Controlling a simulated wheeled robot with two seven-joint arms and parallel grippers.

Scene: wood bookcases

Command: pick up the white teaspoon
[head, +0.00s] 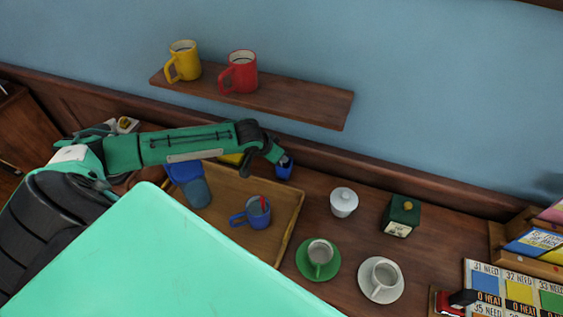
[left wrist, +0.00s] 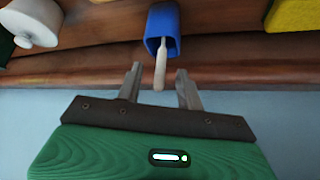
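The white teaspoon (left wrist: 160,68) stands in a small blue holder (left wrist: 162,22), its pale end sticking out, in the left wrist view. My left gripper (left wrist: 159,72) is open, with one finger on each side of the teaspoon's end. I see gaps on both sides, so the fingers look apart from it. In the head view the blue holder (head: 284,168) stands behind the tray, and my left gripper (head: 277,154) is right at it. The teaspoon is too small there to make out clearly. My right gripper is not in view.
A wooden tray (head: 290,222) holds a blue mug (head: 251,213). A shelf (head: 300,99) with two mugs hangs above.

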